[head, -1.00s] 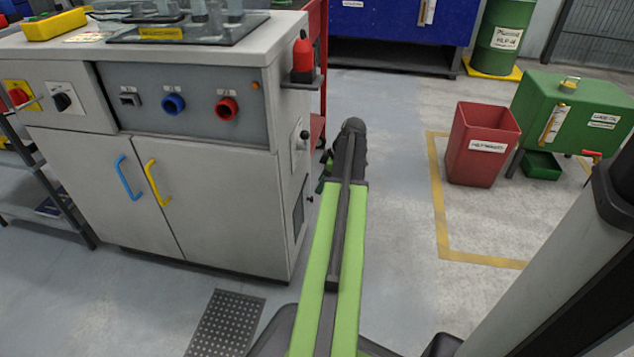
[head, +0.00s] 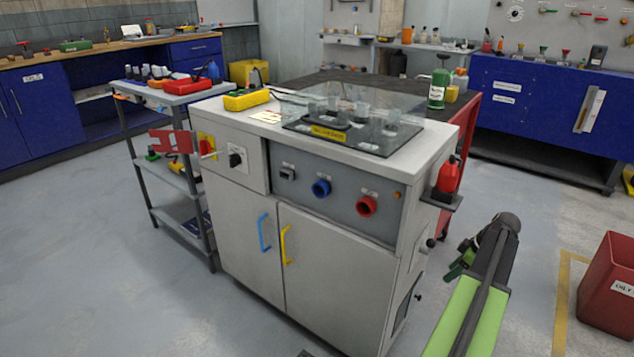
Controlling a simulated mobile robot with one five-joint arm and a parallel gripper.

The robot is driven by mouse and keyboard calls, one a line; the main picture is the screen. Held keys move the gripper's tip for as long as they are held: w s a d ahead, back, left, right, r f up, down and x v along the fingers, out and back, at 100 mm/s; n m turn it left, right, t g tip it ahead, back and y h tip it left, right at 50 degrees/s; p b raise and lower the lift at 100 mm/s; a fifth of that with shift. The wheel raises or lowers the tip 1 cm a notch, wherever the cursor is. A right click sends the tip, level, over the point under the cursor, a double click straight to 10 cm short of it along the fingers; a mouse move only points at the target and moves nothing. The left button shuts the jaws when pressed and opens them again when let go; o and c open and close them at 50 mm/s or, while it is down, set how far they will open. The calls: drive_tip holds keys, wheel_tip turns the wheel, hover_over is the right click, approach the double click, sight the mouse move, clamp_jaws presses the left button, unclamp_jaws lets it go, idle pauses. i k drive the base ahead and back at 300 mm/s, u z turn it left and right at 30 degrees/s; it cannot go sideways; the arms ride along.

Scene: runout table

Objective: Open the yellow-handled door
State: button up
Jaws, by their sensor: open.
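The yellow handle (head: 286,246) is a curved vertical bar on the left edge of the right-hand door (head: 325,275) of a grey cabinet. The door looks shut. A blue handle (head: 263,233) sits just left of it on the left-hand door (head: 238,247). My gripper (head: 462,262) is at the end of my green arm, to the right of the cabinet and well apart from the handle. Its dark wrist hides most of it, and only part of the green jaws shows. No thing is visible in it.
A red bottle (head: 447,177) stands on a small shelf jutting from the cabinet's right side. Knobs stick out below it. A shelf trolley (head: 180,185) stands close on the left. A red bin (head: 611,290) is at the right. Floor at front left is clear.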

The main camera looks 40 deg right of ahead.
sight(339, 284)
drive_tip(key=k, duration=1)
